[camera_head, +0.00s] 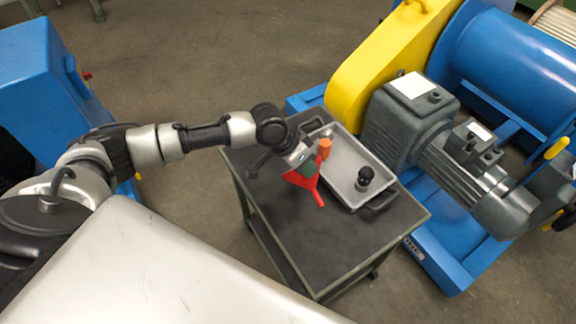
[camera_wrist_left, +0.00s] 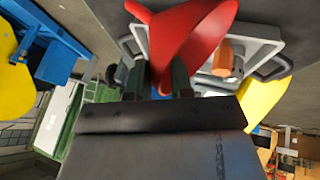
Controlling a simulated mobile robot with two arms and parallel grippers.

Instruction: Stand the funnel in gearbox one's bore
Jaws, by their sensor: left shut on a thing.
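A red funnel (camera_head: 303,181) is held in my left gripper (camera_head: 298,157) over the trolley top, its narrow spout pointing down and to the right in the head view. In the left wrist view, the funnel's wide red body (camera_wrist_left: 195,35) fills the top centre, and the two fingers of the gripper (camera_wrist_left: 160,82) close on it. The grey gearbox (camera_head: 400,125) stands right of the trolley, beside the yellow guard. A dark round fitting (camera_head: 434,97) shows on its top; I cannot tell whether the bore is open. The funnel is well apart from the gearbox. My right gripper is out of view.
A grey tray (camera_head: 338,190) lies on the dark trolley (camera_head: 290,235). A black-knobbed item (camera_head: 365,175) stands in the tray, and an orange cylinder (camera_head: 324,146) shows near its left side. A yellow guard (camera_head: 375,60) and grey motor (camera_head: 470,165) flank the gearbox. The trolley's front is clear.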

